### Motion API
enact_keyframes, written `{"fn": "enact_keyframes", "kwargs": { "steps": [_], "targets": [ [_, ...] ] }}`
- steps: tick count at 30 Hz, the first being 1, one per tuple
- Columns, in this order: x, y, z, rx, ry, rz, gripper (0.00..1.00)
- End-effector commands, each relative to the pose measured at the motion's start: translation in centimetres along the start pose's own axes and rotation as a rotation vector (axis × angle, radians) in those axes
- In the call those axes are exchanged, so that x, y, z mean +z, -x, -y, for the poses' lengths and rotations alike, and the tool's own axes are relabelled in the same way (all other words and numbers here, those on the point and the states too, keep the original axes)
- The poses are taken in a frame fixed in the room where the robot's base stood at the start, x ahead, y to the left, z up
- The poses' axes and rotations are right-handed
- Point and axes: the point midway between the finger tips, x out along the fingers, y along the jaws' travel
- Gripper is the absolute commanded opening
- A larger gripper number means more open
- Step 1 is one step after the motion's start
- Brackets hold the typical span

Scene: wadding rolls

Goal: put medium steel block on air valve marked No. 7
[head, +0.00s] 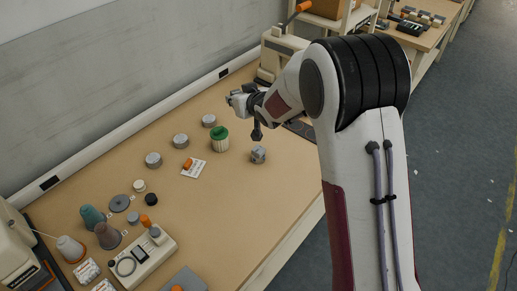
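My gripper (257,133) hangs at the end of my arm over the back right of the bench; its fingers are too small to tell open from shut. A grey metallic piece (258,155) sits on the bench just below it in the picture, apart from it. Three grey round pieces stand in a slanting row: a near one (153,160), a middle one (180,141) and a far one (209,120). I cannot tell which things are the medium steel block and the valve marked No. 7; no number is readable.
A green-topped jar (220,138) and an orange piece on a white card (193,168) stand mid-bench. The bench (225,210) is bare at centre front.

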Motion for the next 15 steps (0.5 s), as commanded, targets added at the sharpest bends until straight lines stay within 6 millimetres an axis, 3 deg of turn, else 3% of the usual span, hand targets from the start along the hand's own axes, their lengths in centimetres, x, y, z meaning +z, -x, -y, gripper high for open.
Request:
{"fn": "enact_keyframes", "kwargs": {
  "steps": [3, 7, 11, 15],
  "targets": [
    [0.7, 1.9, -3.0, 0.020, -0.011, -0.003, 0.00],
    [2.0, 4.0, -5.3, 0.028, -0.015, -0.001, 0.00],
    [3.4, 5.7, -6.0, 0.018, -0.010, -0.002, 0.00],
    [4.9, 6.7, -4.7, -0.014, 0.007, 0.000, 0.00]
  ]
}}
